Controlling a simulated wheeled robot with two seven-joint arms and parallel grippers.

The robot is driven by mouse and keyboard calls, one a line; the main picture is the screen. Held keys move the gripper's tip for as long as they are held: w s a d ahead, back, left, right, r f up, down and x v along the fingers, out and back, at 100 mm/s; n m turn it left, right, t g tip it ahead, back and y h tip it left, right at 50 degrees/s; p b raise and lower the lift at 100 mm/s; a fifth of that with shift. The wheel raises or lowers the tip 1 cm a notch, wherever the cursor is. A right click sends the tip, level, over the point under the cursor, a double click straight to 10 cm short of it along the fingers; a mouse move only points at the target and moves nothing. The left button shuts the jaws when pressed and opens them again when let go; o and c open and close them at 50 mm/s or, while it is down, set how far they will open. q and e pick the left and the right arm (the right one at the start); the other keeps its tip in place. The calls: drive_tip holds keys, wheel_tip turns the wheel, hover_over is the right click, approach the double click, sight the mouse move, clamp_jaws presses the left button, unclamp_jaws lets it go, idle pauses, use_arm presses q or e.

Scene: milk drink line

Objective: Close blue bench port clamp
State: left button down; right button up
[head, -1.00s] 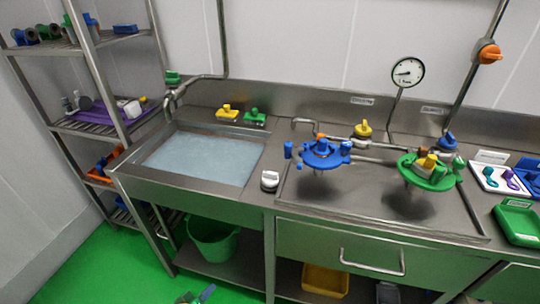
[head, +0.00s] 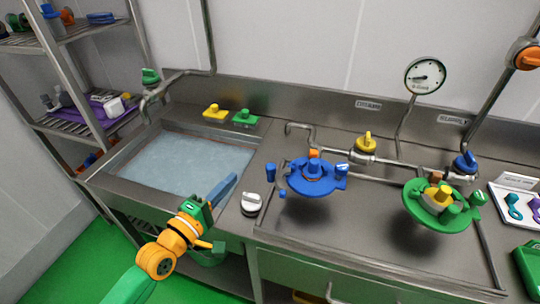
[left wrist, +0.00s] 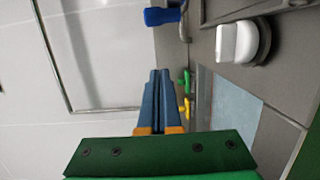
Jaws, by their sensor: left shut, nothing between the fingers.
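I cannot tell from here how the clamp's lever sits. My left gripper (head: 224,188) is over the sink's front right edge, left of the clamp and apart from it. Its blue fingers (left wrist: 157,100) are shut and empty in the left wrist view. A blue part (left wrist: 162,16) shows at the top there. My right gripper is not in view.
A white knob (head: 251,203) stands on the bench between my left gripper and the clamp. A green clamp fitting (head: 432,211) is to the right. The water-filled sink (head: 180,165) is at left. Pipes and a gauge (head: 425,75) stand behind.

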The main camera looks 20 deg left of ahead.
sight(278, 174)
use_arm(q)
drive_tip(key=x, duration=0.9)
drive_tip(key=s+d+p, duration=0.2)
drive_tip(key=d+p, duration=0.1)
drive_tip(key=shift+s+r, duration=0.25)
drive_tip(key=shift+s, duration=0.15)
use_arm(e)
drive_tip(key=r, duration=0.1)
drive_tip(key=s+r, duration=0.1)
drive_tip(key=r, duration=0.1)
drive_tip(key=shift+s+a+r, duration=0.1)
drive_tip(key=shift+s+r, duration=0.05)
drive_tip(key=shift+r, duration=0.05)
